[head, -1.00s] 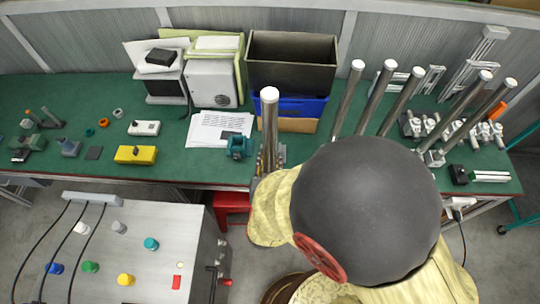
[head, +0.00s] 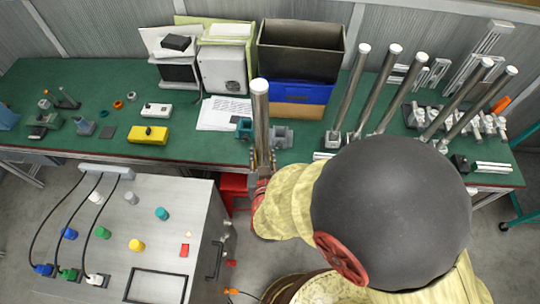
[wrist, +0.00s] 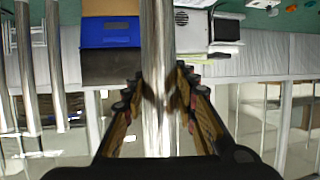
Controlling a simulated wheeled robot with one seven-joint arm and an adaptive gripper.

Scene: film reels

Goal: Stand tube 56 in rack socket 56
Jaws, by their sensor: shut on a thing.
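My gripper (head: 263,168) is shut on a shiny metal tube (head: 261,115) with a pale top cap, held about upright at the bench's front edge. In the wrist view the fingers (wrist: 158,98) close on both sides of the tube (wrist: 158,35). Several similar tubes, one of them here (head: 350,92), stand on the right of the bench, their feet in small metal holders. No numbers are readable, so I cannot tell which socket is 56. The held tube's lower end is hidden in the head view.
A teal and grey vise-like tool (head: 283,137) sits just behind the held tube. A blue bin (head: 298,90) and a grey case (head: 223,70) stand at the back. A yellow box (head: 147,135) lies left on the green bench (head: 195,150). A grey control cabinet (head: 150,210) stands front left.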

